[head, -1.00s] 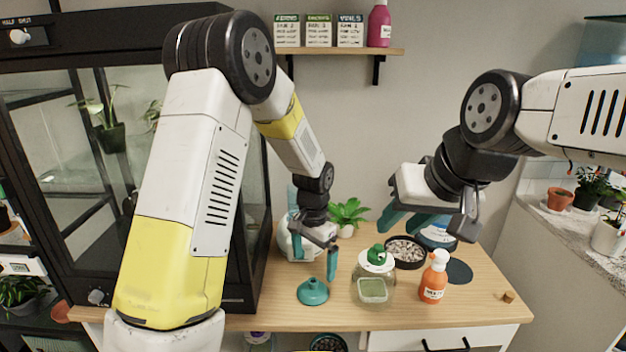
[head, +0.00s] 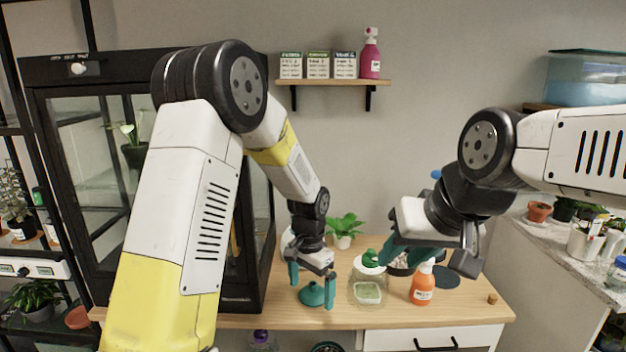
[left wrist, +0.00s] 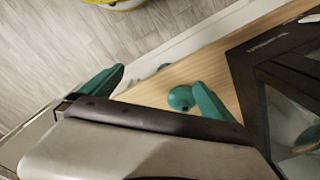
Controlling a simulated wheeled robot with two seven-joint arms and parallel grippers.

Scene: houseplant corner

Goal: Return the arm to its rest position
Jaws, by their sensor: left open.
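My left gripper (head: 311,284) hangs over the wooden table, open and empty, with its teal fingers pointing down around the place where a teal funnel-shaped piece (head: 312,295) shows. In the left wrist view, my left gripper (left wrist: 158,92) has its fingers wide apart, and the teal piece (left wrist: 181,98) shows beyond them on the table. I cannot tell the height between them. My right gripper (head: 430,252) is over the right part of the table with its teal fingers apart. It hides part of a pebble dish (head: 400,270).
A glass jar with a green top (head: 368,290) and an orange bottle (head: 422,285) stand on the table (head: 290,318), with a small potted plant (head: 343,228) behind. A black glass cabinet (head: 85,200) stands left. A wall shelf (head: 335,82) is above.

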